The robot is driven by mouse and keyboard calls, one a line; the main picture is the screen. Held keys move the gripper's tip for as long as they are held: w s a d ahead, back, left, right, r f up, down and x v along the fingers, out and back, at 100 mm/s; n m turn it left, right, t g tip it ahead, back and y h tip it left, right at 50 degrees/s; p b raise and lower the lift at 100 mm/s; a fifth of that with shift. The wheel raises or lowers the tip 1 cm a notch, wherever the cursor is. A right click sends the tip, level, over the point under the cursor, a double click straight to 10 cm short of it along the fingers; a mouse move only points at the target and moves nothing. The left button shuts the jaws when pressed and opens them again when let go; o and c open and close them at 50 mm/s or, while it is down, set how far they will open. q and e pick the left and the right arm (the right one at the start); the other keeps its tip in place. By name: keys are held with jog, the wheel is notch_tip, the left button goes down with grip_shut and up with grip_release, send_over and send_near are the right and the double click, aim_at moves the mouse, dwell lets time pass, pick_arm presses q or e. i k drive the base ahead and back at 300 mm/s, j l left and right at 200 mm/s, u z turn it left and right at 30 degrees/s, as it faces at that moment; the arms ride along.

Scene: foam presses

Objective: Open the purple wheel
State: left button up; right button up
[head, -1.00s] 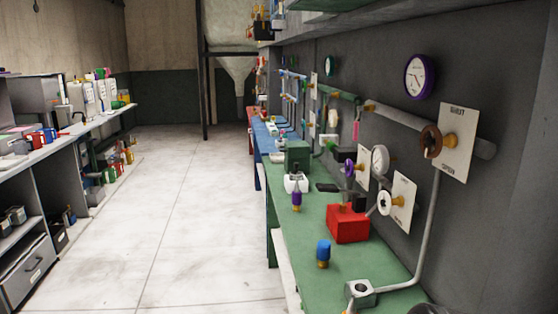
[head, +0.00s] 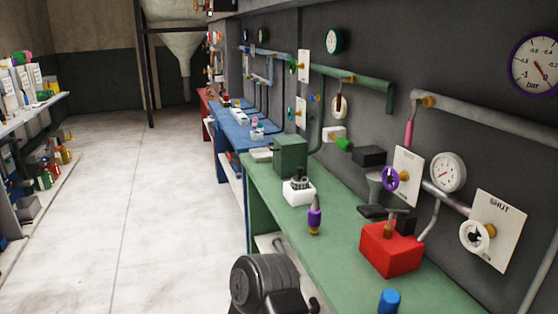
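The purple wheel (head: 390,179) is a small round handwheel at the right. It stands in front of a white plate (head: 407,172) on the grey wall, above the green bench. Marks on this plate are too small to read, so I cannot tell the wheel's setting. A red box (head: 391,249) sits on the bench below it, with a dark grey piece above the box close under the wheel. Neither of my grippers shows in the head view, and nothing is seen touching the wheel.
A white wheel (head: 474,236) on a plate reading SHUT is right of the purple one. A white gauge (head: 448,172) hangs between them. A blue-capped item (head: 389,301) and a purple-banded item (head: 314,215) stand on the green bench (head: 345,240). Floor (head: 150,220) is clear at left.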

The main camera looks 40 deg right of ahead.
aim_at(386, 178)
jog(key=i+j+z, duration=0.1)
jog(key=i+z, duration=0.2)
jog(key=i, duration=0.2)
jog(key=i+j+z, duration=0.25)
jog(key=i, duration=0.25)
jog(key=i+j+z, duration=0.3)
jog(key=i, duration=0.2)
jog(key=i+j+z, duration=0.2)
jog(key=z, duration=0.25)
jog(key=i+j+z, duration=0.4)
jog(key=j+z, duration=0.25)
jog(key=z, duration=0.2)
jog(key=i+j+z, duration=0.15)
jog(key=j+z, duration=0.8)
jog(key=j, duration=0.3)
